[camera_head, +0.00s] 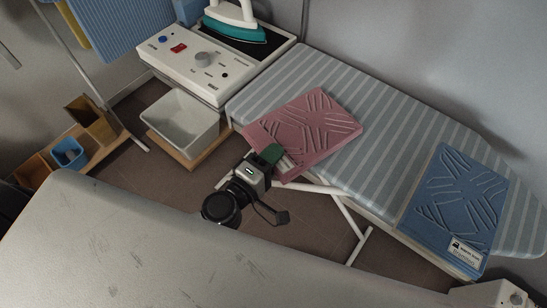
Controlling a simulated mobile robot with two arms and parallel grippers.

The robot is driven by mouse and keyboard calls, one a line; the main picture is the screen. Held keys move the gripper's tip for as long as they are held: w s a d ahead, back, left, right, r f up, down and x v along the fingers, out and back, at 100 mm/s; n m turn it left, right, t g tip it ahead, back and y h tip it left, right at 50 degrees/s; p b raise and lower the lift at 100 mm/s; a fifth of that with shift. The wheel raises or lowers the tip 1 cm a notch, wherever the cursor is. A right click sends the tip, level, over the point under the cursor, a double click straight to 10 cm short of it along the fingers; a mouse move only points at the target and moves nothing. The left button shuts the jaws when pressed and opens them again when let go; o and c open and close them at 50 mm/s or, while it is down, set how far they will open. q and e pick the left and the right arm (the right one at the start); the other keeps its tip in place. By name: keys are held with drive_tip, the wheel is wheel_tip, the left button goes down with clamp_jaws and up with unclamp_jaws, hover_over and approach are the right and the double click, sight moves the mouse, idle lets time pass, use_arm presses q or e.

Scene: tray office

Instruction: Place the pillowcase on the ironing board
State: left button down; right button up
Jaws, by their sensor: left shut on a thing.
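A pink folded cloth (318,118), which looks like the pillowcase, is at the left part of the striped ironing board (395,112). Most of it appears over the board top, and its near corner reaches the front edge. Whether it rests flat or is held slightly above cannot be told. My left gripper (276,158) is shut on the near edge of the pink cloth, at the board's front edge. The gripped edge is partly hidden by the fingers. My right gripper is not in view.
A blue folded cloth (459,196) with a white label lies toward the board's right end. A teal iron (231,20) stands on a white control unit (205,72) at the board's left. A white bin (184,122) sits below. A pale surface (150,250) fills the foreground.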

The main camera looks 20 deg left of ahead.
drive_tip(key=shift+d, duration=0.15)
use_arm(q)
drive_tip(key=c, duration=1.4)
unclamp_jaws()
drive_tip(key=shift+f, duration=0.1)
drive_tip(key=o, duration=0.5)
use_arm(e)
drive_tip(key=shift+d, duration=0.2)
use_arm(q)
drive_tip(key=shift+r, duration=0.3)
drive_tip(key=shift+b+v, duration=2.9)
drive_tip(key=shift+v, duration=3.15)
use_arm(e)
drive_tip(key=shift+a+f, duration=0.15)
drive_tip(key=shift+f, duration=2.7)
